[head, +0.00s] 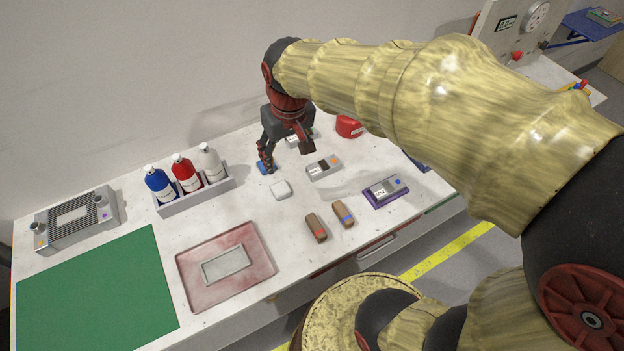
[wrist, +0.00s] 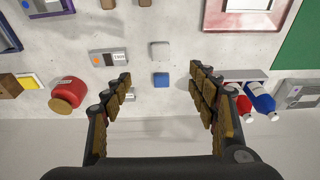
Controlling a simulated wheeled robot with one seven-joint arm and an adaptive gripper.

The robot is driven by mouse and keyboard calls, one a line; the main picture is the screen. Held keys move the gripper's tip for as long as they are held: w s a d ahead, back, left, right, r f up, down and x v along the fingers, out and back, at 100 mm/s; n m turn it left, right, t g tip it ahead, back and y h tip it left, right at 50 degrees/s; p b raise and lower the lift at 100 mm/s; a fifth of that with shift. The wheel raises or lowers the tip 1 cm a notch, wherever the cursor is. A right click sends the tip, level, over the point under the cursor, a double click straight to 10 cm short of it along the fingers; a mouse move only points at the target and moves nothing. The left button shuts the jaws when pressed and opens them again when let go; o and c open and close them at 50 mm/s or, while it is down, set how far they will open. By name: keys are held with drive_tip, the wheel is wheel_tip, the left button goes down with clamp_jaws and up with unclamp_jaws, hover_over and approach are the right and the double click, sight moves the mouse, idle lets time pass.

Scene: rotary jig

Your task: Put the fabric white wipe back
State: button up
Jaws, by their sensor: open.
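A small white folded wipe (head: 281,189) lies flat on the white worktop, and it also shows in the wrist view (wrist: 160,50) near the top centre. A small blue wipe (head: 262,168) lies just behind it, close to one fingertip; in the wrist view the blue wipe (wrist: 161,80) shows between the spread fingers. My gripper (head: 286,157) is open and empty, pointing down behind the white wipe. In the wrist view its two fingers (wrist: 163,82) are wide apart. The white wipe is beyond the fingertips there, not touched by them.
A grey caddy (head: 196,197) holds blue, red and white bottles. A reddish tray (head: 246,284) with a pale rectangle is at front. Grey devices (head: 323,166), brown blocks (head: 316,228), a purple-edged tray (head: 378,204) and a red round object (head: 348,127) stand around.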

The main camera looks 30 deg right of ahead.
drive_tip(key=s+r+t, duration=0.1)
drive_tip(key=s+r, duration=0.1)
drive_tip(key=s, duration=0.5)
drive_tip(key=s+r+t, duration=0.2)
drive_tip(key=s+r, duration=0.1)
drive_tip(key=s, duration=0.4)
drive_tip(key=shift+r, duration=0.3)
